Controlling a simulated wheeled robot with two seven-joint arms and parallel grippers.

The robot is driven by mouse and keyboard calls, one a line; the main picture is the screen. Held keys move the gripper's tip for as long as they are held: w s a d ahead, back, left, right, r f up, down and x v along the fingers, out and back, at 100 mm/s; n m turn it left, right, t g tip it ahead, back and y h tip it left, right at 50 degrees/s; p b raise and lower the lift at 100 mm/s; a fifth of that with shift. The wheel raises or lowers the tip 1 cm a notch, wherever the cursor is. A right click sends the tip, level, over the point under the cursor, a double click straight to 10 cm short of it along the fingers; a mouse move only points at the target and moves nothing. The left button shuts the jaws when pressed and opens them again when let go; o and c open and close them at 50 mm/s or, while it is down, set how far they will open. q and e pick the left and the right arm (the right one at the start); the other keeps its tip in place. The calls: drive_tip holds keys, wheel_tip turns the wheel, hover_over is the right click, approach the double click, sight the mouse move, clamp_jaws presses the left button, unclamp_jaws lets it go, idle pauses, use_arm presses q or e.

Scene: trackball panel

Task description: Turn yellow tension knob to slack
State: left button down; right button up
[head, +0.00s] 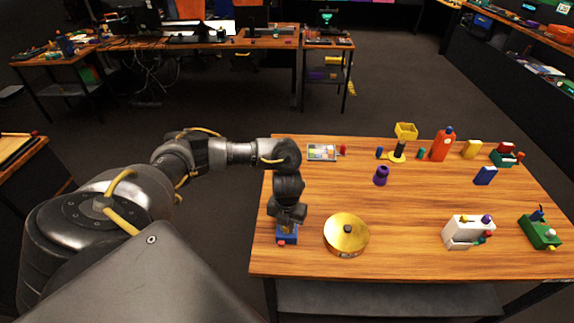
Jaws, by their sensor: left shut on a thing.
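My left gripper (287,220) points down at the table's near left corner. It is shut on a part of a small blue box (289,239), which has a red part on its front. The fingers hide the top of the box, so I cannot see what part they hold. No yellow knob shows on the blue box. A white panel (463,232) at the right has a yellow knob (464,218) and a purple ball (487,219). A green panel (540,232) at the right edge has a white ball and a small yellow part. My right gripper is not in view.
A round gold disc (346,228) lies just right of my left gripper. A purple piece (381,176), an orange bottle (441,146), a blue block (485,176) and a red-and-green panel (507,155) stand farther back. The wooden table (420,250) is clear between disc and white panel.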

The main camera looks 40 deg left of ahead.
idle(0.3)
use_arm(q)
drive_tip(key=c, duration=1.3)
unclamp_jaws()
wheel_tip(320, 180, up, 11)
drive_tip(key=p, duration=0.2)
drive_tip(key=shift+f, duration=0.1)
